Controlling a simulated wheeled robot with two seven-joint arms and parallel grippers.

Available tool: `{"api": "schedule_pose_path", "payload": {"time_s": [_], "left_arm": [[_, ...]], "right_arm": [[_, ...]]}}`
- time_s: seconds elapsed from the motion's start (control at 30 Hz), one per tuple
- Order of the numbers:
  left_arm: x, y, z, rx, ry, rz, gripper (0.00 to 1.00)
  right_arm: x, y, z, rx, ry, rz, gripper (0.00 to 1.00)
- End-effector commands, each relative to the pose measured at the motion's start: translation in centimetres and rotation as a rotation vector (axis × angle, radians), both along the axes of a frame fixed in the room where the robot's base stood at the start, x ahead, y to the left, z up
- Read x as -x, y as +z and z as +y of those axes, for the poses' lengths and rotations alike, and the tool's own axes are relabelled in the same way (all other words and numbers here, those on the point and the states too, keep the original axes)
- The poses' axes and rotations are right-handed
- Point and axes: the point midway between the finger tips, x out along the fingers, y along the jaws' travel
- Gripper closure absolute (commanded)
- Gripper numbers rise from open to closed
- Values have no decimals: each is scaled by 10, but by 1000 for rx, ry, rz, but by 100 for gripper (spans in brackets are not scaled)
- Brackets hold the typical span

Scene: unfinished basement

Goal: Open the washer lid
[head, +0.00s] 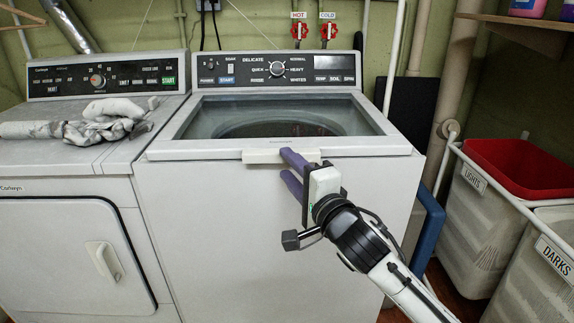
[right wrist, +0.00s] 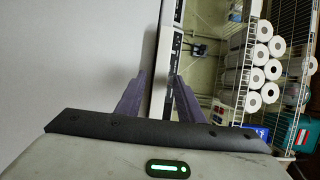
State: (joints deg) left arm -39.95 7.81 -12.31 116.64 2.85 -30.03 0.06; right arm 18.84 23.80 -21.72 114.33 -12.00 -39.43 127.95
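The washer (head: 270,220) stands in the middle of the head view. Its lid (head: 180,146) lies flat and shut, with a dark drum showing through its glass window. A pale handle (head: 262,157) sticks out at the middle of the lid's front edge. My right gripper (head: 285,164) is open, its purple fingers one above the other at the handle's right end. The upper finger overlaps the handle in the picture; I cannot tell whether it touches. In the right wrist view the fingers (right wrist: 157,80) are apart, with a white edge between them. My left gripper is not in view.
Laundry bins (head: 483,225), one with a red liner, stand at the right. A blue object (head: 427,235) is beside the washer. A shelf (head: 520,32) hangs at the upper right.

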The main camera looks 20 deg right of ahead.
Motion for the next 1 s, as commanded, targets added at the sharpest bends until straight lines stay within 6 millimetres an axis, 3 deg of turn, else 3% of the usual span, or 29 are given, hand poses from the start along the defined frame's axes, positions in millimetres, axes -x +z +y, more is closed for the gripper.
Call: {"api": "schedule_pose_path", "payload": {"time_s": [0.2, 0.47, 0.67, 1.0], "left_arm": [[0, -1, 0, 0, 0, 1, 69], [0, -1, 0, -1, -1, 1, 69], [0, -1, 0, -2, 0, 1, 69], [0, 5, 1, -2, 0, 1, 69]], "right_arm": [[-16, 0, 2, 1, 0, -1, 66], [-16, 0, 2, 1, 0, 0, 66], [-16, -1, 2, 1, 0, 1, 99], [-15, 5, 0, -1, -3, 4, 100]]}}
